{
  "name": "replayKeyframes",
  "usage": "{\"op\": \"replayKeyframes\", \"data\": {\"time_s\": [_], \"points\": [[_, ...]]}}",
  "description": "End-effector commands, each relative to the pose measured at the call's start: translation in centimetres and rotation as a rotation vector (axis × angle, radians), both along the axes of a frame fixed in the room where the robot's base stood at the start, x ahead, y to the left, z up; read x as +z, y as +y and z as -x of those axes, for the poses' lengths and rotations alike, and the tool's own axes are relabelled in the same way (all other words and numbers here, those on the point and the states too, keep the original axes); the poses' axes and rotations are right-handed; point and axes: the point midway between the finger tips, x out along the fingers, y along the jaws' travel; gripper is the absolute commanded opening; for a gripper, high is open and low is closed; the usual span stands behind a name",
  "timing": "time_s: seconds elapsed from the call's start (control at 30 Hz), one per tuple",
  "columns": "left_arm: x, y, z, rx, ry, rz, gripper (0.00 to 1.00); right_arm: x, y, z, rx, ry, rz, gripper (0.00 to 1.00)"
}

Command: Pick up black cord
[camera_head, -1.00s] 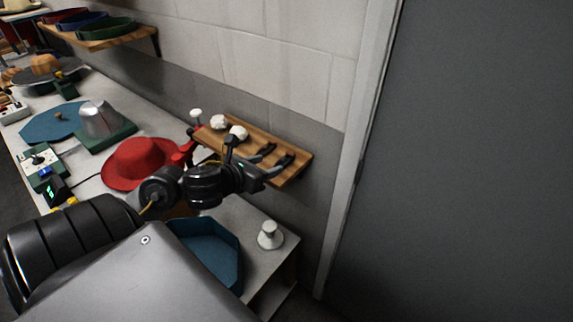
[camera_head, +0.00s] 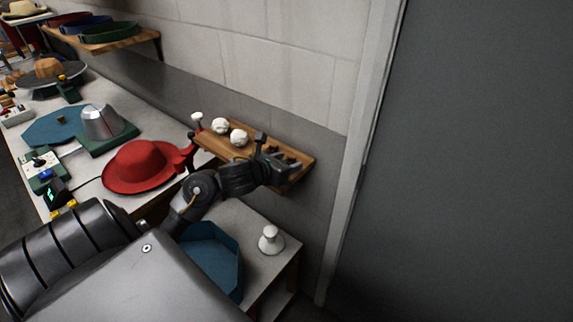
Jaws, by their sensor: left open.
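My left gripper (camera_head: 284,160) is over the right end of a small wooden wall shelf (camera_head: 214,144), with its fingers apart and nothing visible between them. Two white balls (camera_head: 229,131), which look like wound cord, sit side by side on the shelf to the left of the gripper. I cannot make out a black cord on the shelf; the black gripper and wrist cover its right part. A thin dark cable (camera_head: 88,183) runs on the bench between a small black device and the red hat. My right gripper is not in view.
A red hat (camera_head: 140,165) lies on the bench beside a red clamp-like stand (camera_head: 186,158). A blue tray (camera_head: 215,255) and a white knob-like piece (camera_head: 271,240) are below the shelf. The wall and a grey door panel (camera_head: 470,160) bound the right side.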

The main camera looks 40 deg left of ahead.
Motion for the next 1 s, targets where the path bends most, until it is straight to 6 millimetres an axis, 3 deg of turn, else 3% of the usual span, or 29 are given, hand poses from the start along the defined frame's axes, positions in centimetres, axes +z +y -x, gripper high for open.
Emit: {"op": "replayKeyframes", "data": {"time_s": [0.2,0.57,1.0], "points": [[-0.1,0.0,-0.1,0.000,0.000,-0.001,0.53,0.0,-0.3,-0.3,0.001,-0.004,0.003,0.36],[-0.1,0.0,0.0,0.000,0.001,-0.001,0.06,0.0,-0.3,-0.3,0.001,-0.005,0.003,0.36],[1.0,0.0,-0.1,-0.002,0.000,-0.003,0.05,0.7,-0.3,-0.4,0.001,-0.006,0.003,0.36]]}}
